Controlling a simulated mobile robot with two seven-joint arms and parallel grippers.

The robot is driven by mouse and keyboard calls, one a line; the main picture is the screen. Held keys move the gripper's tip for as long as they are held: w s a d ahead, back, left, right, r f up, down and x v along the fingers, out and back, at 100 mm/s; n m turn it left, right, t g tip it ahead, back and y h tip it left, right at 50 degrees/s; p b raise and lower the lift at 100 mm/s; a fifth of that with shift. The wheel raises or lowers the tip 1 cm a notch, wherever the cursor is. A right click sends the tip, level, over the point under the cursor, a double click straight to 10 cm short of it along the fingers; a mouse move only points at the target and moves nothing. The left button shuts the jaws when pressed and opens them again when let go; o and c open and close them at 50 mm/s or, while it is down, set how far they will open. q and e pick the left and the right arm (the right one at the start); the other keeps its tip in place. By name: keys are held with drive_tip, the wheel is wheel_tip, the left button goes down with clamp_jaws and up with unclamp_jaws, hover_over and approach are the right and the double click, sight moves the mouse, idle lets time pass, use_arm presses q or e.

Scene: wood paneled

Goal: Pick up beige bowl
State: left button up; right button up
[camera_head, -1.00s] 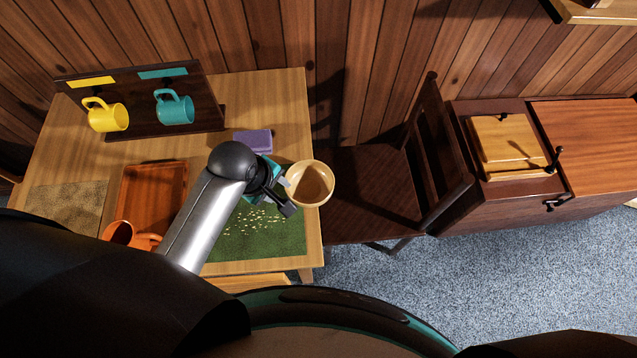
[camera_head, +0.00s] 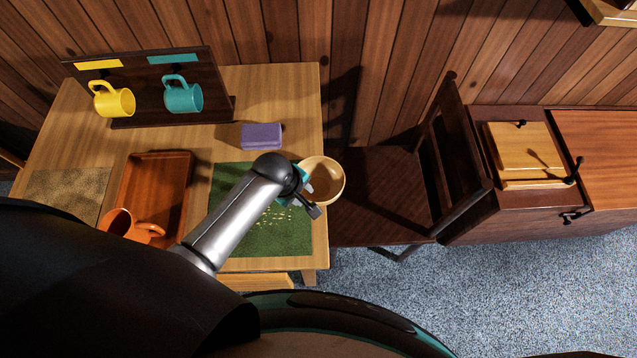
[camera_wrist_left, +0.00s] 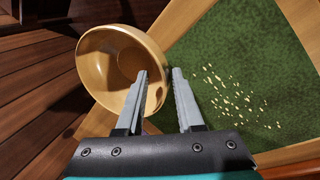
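The beige bowl (camera_head: 328,175) is at the right edge of the table, beside the green mat, and reaches past that edge in the picture. My left gripper (camera_head: 311,198) is at the bowl's near left rim. In the left wrist view the bowl (camera_wrist_left: 106,62) is left of centre, its mouth facing the camera. The left gripper's two fingers (camera_wrist_left: 160,76) stand apart, one over the bowl's inside and the other outside over the mat. The rim passes between them, with a visible gap. My right gripper is not in view.
The green mat (camera_head: 262,235) has pale crumbs on it. A purple block (camera_head: 261,136), a brown tray (camera_head: 158,185), an orange mug (camera_head: 118,222) and a rack (camera_head: 140,90) with yellow and teal mugs share the table (camera_head: 285,90). A dark chair (camera_head: 385,195) stands right.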

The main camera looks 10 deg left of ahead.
use_arm(q)
drive_tip(key=shift+b+x, duration=0.3)
drive_tip(key=shift+x, duration=0.75)
drive_tip(key=shift+c, duration=0.3)
clamp_jaws()
drive_tip(key=shift+s+f, duration=0.15)
drive_tip(key=shift+s, duration=0.05)
